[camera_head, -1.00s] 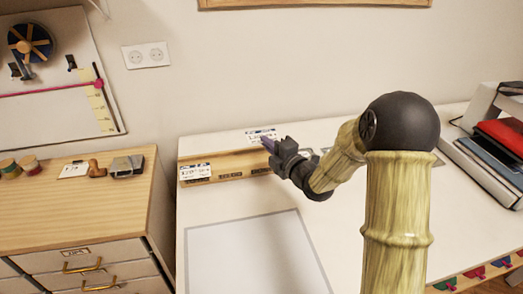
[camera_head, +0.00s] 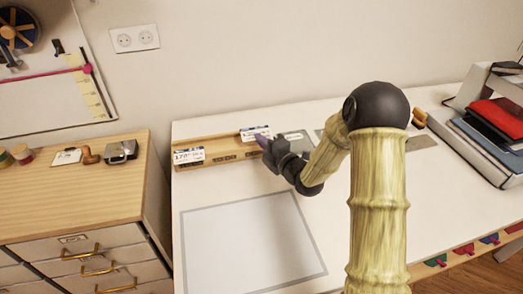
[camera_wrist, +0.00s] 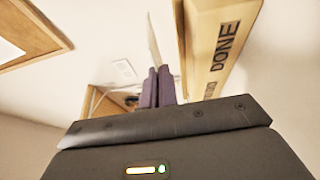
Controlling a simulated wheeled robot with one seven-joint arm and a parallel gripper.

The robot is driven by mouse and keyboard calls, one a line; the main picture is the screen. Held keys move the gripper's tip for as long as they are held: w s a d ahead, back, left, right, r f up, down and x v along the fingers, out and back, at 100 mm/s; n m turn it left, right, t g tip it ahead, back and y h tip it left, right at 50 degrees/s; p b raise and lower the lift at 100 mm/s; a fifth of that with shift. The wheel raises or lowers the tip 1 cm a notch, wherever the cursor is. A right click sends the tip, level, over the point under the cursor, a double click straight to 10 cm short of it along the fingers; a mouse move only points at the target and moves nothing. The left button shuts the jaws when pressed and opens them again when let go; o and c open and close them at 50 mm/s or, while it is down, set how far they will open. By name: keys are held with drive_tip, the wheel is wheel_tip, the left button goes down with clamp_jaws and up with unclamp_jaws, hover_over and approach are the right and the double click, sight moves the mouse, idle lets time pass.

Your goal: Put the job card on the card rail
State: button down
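The job card (camera_head: 255,132) is a small white card with a dark blue band and printed text, at the right part of the card rail. In the wrist view the card (camera_wrist: 153,42) shows nearly edge-on, rising from between my fingertips. My gripper (camera_head: 265,142), with purple fingers (camera_wrist: 157,87), is shut on it. The card rail (camera_head: 222,145) is a long wooden strip with dark labels on its front. In the wrist view the rail (camera_wrist: 208,45) is right of the fingers and reads "DONE". I cannot tell whether the card's lower edge touches the rail.
Another card (camera_head: 188,156) stands at the rail's left end. A grey-bordered white mat (camera_head: 250,240) lies in front. Grey plates (camera_head: 298,143) lie right of my gripper. Folders and a red item (camera_head: 497,115) are stacked far right. A wooden drawer cabinet (camera_head: 70,190) stands left.

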sight(254, 146)
wheel_tip(254, 146, down, 4)
drive_tip(key=shift+f, duration=0.1)
idle(0.4)
drive_tip(key=shift+f, duration=0.15)
drive_tip(key=c, duration=1.7)
unclamp_jaws()
drive_tip(key=shift+r, duration=0.25)
